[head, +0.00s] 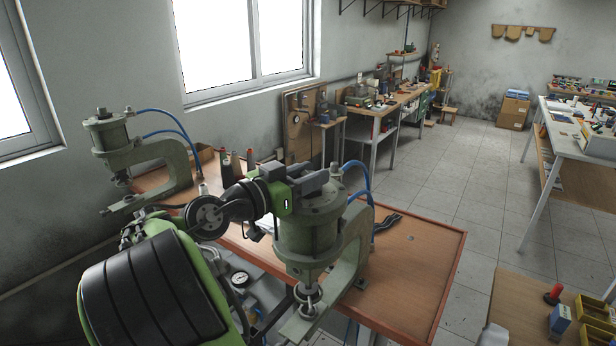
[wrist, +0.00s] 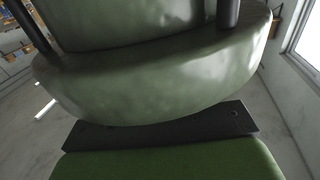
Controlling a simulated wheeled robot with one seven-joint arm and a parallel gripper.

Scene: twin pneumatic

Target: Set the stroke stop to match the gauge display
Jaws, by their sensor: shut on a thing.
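Two green pneumatic presses stand at the bench. The near press (head: 308,236) has a thick cylinder on a C-shaped frame, and the far press (head: 110,150) stands at the left. My gripper (head: 318,181) lies across the top of the near press's cylinder and is shut on a part there, which its jaws hide. I cannot make out the stroke stop or its setting. A round white gauge (head: 240,279) shows low beside my arm, too small to read. The wrist view shows the near press's rounded green casing (wrist: 160,85) close up; the fingertips are not clear there.
The brown bench top (head: 415,262) is mostly clear to the right of the near press. Blue air hoses (head: 367,180) loop beside its cylinder. Black strips (head: 386,222) lie behind it. A lower table (head: 515,310) with a red-handled tool and yellow bins stands at the lower right.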

